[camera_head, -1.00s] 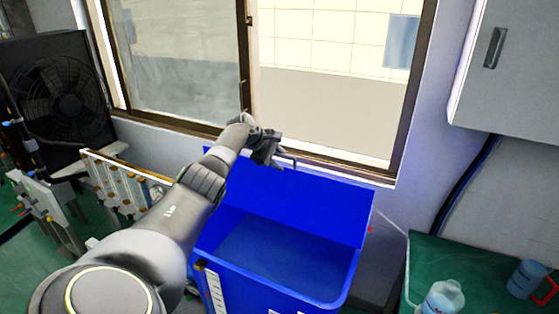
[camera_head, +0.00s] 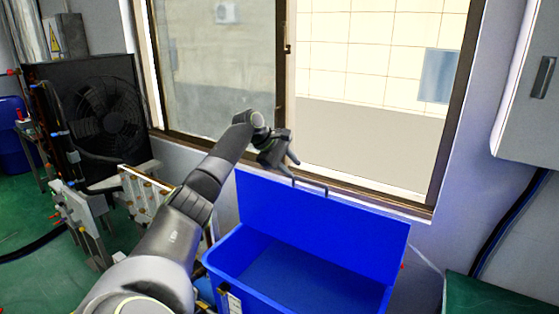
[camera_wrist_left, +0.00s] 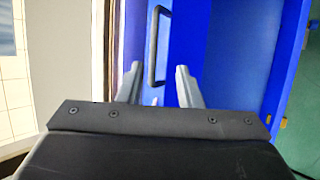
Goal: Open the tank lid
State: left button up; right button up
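The blue tank (camera_head: 222,268) stands below the window, its inside showing. Its lid (camera_head: 320,226) stands raised at the back, tilted up toward the window sill. A dark bar handle (camera_head: 312,184) sits at the lid's top edge. My left gripper (camera_head: 295,161) is just above and left of the handle, fingers apart. In the left wrist view, the open fingers (camera_wrist_left: 158,70) point toward the handle (camera_wrist_left: 153,45), with nothing held between them. The handle looks apart from the fingers, though exact depth is hard to tell. My right gripper is not in view.
The window frame (camera_head: 360,191) and wall are close behind the lid. A black fan unit (camera_head: 105,115) and a pipe rack (camera_head: 148,193) stand left. A wall cabinet (camera_head: 532,95) hangs at right. A green surface (camera_head: 490,292) lies at lower right.

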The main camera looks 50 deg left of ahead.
pick_arm(q)
jog(key=b+v, duration=0.1)
jog(key=v, duration=0.4)
jog(key=shift+s+r, duration=0.2)
jog(key=shift+r, duration=0.1)
